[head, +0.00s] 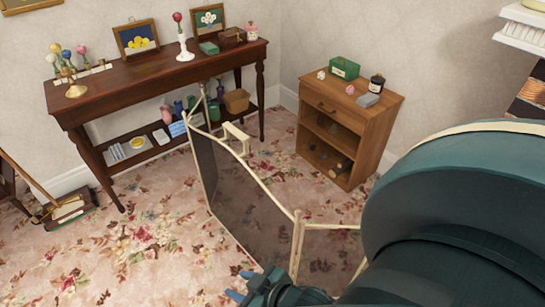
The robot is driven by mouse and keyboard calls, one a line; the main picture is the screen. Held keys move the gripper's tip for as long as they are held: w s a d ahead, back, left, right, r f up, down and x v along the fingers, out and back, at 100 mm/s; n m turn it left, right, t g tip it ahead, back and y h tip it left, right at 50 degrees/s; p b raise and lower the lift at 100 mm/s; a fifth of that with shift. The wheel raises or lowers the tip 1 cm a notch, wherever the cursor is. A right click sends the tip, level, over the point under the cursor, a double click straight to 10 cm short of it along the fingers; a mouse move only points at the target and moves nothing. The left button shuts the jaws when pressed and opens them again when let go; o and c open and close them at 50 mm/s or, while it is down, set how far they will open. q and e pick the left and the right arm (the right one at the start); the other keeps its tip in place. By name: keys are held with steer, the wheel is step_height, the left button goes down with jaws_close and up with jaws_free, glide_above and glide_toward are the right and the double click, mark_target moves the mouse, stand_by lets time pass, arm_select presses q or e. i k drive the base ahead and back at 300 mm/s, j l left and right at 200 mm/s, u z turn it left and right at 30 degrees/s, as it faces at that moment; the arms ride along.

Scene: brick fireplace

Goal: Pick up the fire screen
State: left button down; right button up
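The fire screen (235,195) stands upright on the carpet in the middle of the head view. It has dark see-through mesh panels in a thin cream frame and is folded at angles. My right gripper (241,285) is at the bottom centre, near the screen's closer panels. Its two blue fingertips point left and are apart, with nothing seen between them. The arm and gripper hide the lower part of the near panels. I cannot tell whether the gripper touches the screen. My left gripper is not in view.
A long dark wooden table (150,73) with frames and ornaments stands along the back wall. A small wooden cabinet (349,118) with a green box (344,68) stands right of the screen. A wooden object leans at the left edge. Floral carpet (130,250) is clear left of the screen.

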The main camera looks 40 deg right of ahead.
mark_target(236, 196)
steer(key=i+j+z, duration=0.2)
steer(key=z, duration=0.25)
steer(key=i+j+z, duration=0.2)
steer(key=z, duration=0.25)
steer(key=i+j+z, duration=0.15)
steer(key=j+z, duration=0.2)
steer(key=z, duration=0.15)
steer(key=j+z, duration=0.45)
steer(key=i+j+z, duration=0.1)
steer(key=j+z, duration=0.2)
steer(key=z, duration=0.15)
steer(key=k+j+z, duration=0.1)
steer(key=j+z, duration=0.15)
steer(key=k+j+z, duration=0.2)
steer(key=j, duration=0.2)
steer(key=k+j+z, duration=0.25)
steer(key=k, duration=0.75)
steer(key=l+z, duration=0.05)
